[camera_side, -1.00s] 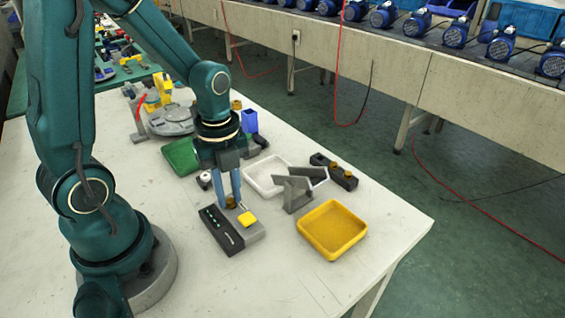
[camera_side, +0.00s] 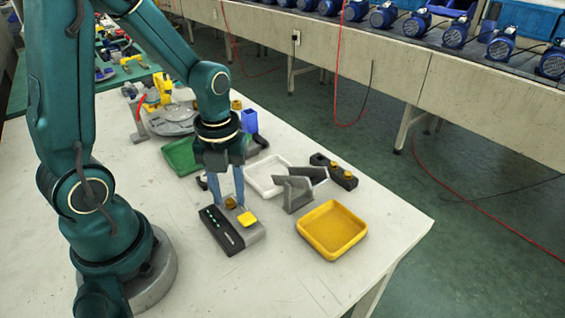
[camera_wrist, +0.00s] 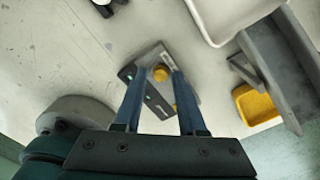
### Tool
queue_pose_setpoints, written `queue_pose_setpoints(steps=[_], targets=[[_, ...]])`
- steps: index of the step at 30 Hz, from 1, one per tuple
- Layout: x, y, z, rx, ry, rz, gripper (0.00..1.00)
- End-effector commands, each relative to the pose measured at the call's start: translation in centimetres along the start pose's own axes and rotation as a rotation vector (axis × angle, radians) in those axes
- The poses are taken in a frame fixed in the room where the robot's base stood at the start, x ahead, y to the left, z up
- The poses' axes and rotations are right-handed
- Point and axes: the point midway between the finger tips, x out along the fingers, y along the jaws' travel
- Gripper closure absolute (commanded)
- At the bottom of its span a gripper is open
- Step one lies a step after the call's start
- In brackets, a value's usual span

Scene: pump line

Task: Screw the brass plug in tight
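The brass plug (camera_side: 231,203) sits in the top of a grey block (camera_side: 252,234) with a dark panel and a yellow square pad (camera_side: 247,218). It also shows in the wrist view (camera_wrist: 160,74) as a round brass head. My gripper (camera_side: 229,206) points down over the block, with one blue finger on each side of the plug. In the wrist view the fingers (camera_wrist: 158,72) are spread, with gaps between them and the plug. How deep the plug sits in its hole cannot be told. The right finger partly hides the yellow pad.
A yellow tray (camera_side: 304,234) stands to the right. Grey angled brackets (camera_side: 293,196), a white tray (camera_side: 266,191) and a dark block with brass pieces (camera_side: 349,181) lie behind it. A green tray (camera_side: 180,155) is behind my gripper. The table's front is clear.

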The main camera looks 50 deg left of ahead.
Motion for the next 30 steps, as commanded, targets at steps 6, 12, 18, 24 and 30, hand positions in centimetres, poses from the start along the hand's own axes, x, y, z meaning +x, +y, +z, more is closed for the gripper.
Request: queue_pose_setpoints(steps=[6,12,18,24,30], targets=[[-0.8,-0.1,0.1,-0.001,-0.004,-0.003,0.6],[-2.4,-0.1,0.1,-0.001,-0.005,-0.004,0.6],[-3.9,-0.1,0.1,-0.001,-0.004,-0.003,0.6],[-4.5,0.0,0.0,-0.002,-0.002,-0.002,0.6],[-4.5,0.0,0.0,-0.002,-0.001,-0.001,0.6]])
